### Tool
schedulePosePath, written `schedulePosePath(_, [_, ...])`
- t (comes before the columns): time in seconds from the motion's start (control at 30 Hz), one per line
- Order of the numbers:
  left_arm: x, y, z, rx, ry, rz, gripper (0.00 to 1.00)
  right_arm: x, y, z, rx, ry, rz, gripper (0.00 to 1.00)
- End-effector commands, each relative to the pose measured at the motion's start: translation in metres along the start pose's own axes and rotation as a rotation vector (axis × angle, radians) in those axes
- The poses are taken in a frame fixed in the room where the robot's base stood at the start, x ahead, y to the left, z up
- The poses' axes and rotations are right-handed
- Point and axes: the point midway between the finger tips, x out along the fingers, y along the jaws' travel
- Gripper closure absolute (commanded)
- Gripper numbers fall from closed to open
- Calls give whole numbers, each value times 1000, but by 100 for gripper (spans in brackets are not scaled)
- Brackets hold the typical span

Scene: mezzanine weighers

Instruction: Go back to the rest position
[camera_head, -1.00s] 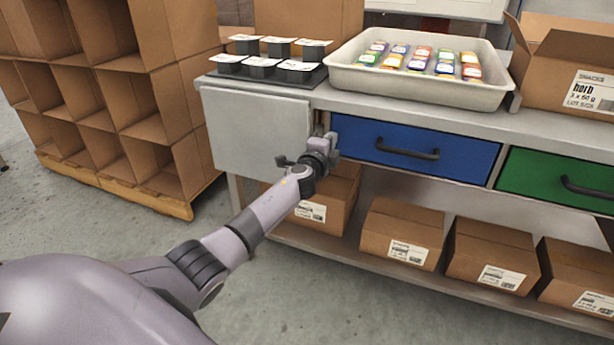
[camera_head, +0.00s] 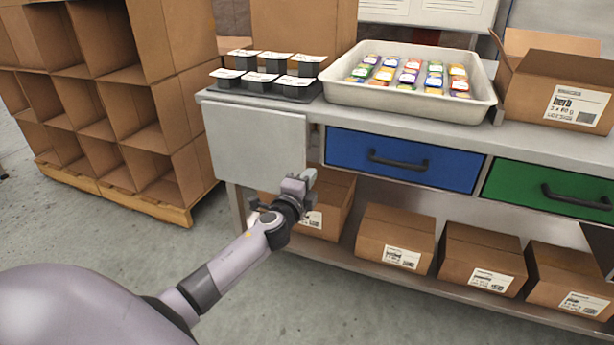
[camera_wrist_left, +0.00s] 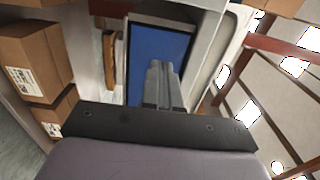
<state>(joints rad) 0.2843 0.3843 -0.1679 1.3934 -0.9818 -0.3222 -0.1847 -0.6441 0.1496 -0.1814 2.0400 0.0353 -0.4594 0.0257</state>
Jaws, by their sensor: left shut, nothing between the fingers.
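My left gripper (camera_head: 300,184) is shut and empty in the head view. It is in front of the workbench, below the lower right part of the grey panel (camera_head: 256,140) and left of the blue drawer (camera_head: 350,153). In the left wrist view its closed fingers (camera_wrist_left: 158,75) point toward the blue drawer front (camera_wrist_left: 150,50). The blue drawer looks closed. My right gripper is in neither view.
The bench carries a tray (camera_head: 345,97) of colourful packets, a dark rack (camera_head: 300,93) of small containers and an open carton (camera_head: 555,95). A green drawer (camera_head: 520,185) is at right. Cartons (camera_head: 395,235) fill the lower shelf. Cardboard cubbies (camera_head: 150,100) stand left. Floor is open in front.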

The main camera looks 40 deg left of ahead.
Motion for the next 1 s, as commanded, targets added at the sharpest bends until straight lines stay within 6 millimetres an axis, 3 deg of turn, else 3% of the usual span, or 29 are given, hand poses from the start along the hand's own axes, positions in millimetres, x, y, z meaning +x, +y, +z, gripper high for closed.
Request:
schedulePosePath(0.33, [-8, 1, 0, -2, 0, 1, 100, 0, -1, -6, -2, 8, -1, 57])
schedulePosePath(0.47, [-22, 19, -8, -65, 13, 40, 100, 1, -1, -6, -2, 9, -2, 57])
schedulePosePath(0.57, [-52, 50, -22, -195, 30, 119, 100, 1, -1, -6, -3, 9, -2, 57])
schedulePosePath(0.8, [-164, 131, -66, -660, 29, 402, 100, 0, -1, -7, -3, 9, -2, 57])
schedulePosePath(1.0, [-259, 164, -95, -1025, -37, 627, 100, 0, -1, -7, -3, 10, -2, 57])
